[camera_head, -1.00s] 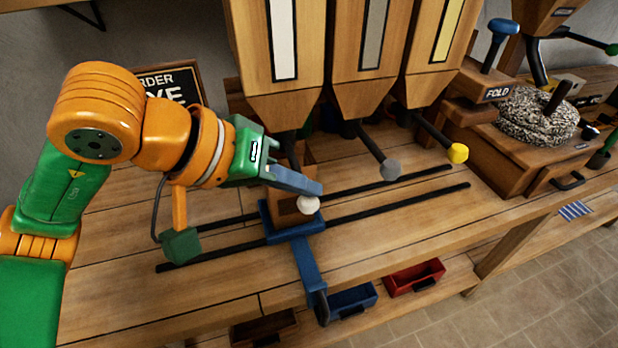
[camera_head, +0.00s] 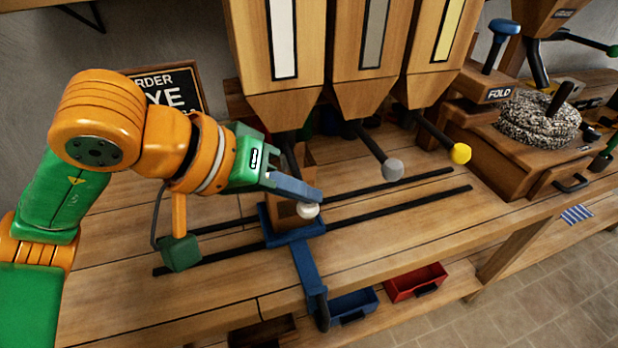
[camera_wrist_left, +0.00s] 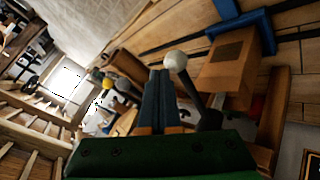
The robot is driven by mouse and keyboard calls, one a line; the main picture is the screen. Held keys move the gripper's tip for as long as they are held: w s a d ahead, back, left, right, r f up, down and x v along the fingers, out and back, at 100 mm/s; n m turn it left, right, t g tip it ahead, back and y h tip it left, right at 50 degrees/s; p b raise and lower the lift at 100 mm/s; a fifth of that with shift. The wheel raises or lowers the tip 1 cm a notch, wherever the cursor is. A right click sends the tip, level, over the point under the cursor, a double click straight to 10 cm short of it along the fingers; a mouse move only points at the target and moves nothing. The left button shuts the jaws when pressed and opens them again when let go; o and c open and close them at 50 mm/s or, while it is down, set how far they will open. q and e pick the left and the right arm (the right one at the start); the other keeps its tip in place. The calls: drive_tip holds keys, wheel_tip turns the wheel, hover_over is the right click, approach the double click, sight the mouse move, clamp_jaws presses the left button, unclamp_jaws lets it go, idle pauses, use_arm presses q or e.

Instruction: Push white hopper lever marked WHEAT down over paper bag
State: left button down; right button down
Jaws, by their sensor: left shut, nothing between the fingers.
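The white-knobbed hopper lever (camera_head: 307,211) hangs low under the left hopper with the white strip. Its ball knob is just in front of the brown paper bag (camera_head: 282,209), which stands on a blue carriage (camera_head: 291,237). The bag is partly hidden by my gripper. My left gripper (camera_head: 319,196) is shut and empty, its fingertips lying right over the knob and seeming to touch it. In the left wrist view, the shut fingers (camera_wrist_left: 159,75) are beside the white knob (camera_wrist_left: 176,61), with the bag (camera_wrist_left: 222,68) to the right. No WHEAT marking is readable.
A grey-knobbed lever (camera_head: 392,168) and a yellow-knobbed lever (camera_head: 460,153) hang to the right. Two dark rails (camera_head: 400,205) run along the bench. Blue (camera_head: 352,304) and red (camera_head: 416,282) bins sit below. The bench front left is clear.

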use_arm(q)
drive_tip(key=shift+f, duration=0.25)
drive_tip(key=shift+r, duration=0.1)
idle(0.6)
drive_tip(key=shift+r+p, duration=2.15)
drive_tip(key=shift+r, duration=0.8)
wheel_tip(320, 180, up, 5)
drive_tip(key=p, duration=0.4)
